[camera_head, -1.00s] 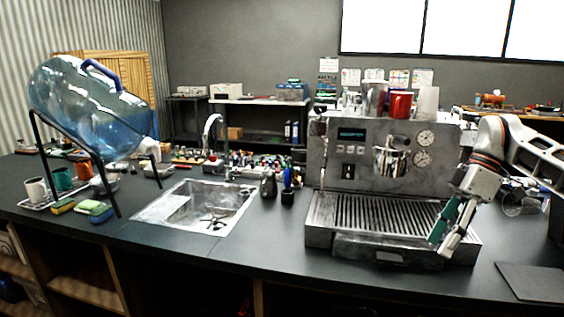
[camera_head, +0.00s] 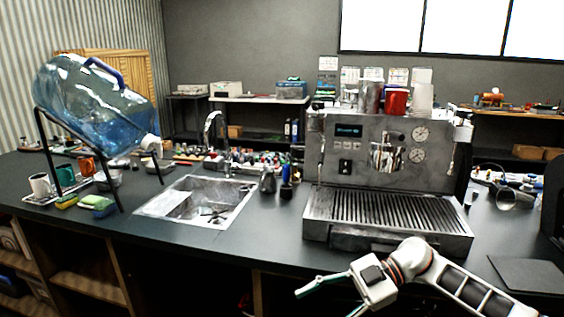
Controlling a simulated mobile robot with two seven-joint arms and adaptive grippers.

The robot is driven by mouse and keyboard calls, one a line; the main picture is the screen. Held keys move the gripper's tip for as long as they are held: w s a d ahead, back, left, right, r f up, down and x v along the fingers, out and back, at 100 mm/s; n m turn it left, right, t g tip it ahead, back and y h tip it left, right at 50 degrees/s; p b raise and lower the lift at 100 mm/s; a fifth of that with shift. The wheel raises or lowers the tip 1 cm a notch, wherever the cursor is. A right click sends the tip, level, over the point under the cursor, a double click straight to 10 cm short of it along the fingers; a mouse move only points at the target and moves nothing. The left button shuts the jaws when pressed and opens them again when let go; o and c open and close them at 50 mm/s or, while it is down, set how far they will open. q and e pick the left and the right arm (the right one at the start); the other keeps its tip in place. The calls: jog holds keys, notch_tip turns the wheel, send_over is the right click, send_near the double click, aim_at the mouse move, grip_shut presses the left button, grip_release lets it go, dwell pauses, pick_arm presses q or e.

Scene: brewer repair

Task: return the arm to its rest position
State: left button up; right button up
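My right arm comes in from the lower right, and my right gripper (camera_head: 328,301) is in front of the counter's front edge, below the espresso machine (camera_head: 388,180). Its two fingers point left and are spread apart, with nothing between them. The gripper is clear of the machine's drip tray (camera_head: 385,212). The lower finger is partly cut off by the bottom of the picture. My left gripper and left arm are not in view.
The dark counter (camera_head: 250,250) spans the view, with a sink (camera_head: 195,203) in the middle. A tilted blue water bottle (camera_head: 95,105) rests in a black stand at left. A dark mat (camera_head: 527,274) lies at right. Red cup (camera_head: 396,101) and other vessels stand on the machine.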

jog(key=s+a+m+t+y, duration=0.2)
jog(key=a+m+t+y, duration=0.2)
jog(key=a+t+y, duration=0.25)
jog(key=d+f+m+t+h, duration=0.9)
jog(key=f+m+t+h, duration=0.2)
jog(key=f+m+t, duration=0.15)
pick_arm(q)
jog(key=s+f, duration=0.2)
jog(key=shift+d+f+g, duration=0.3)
pick_arm(e)
jog(key=s+d+f+m+g+h, duration=0.1)
jog(key=s+d+f+g+h, duration=0.1)
jog(key=s+d+f, duration=0.3)
jog(key=s+d+f+m+g+h, duration=0.2)
jog(key=s+d+f+g+h, duration=0.1)
jog(key=s+f, duration=0.8)
jog(key=d+h, duration=0.1)
jog(key=d, duration=0.1)
jog(key=shift+d, duration=0.3)
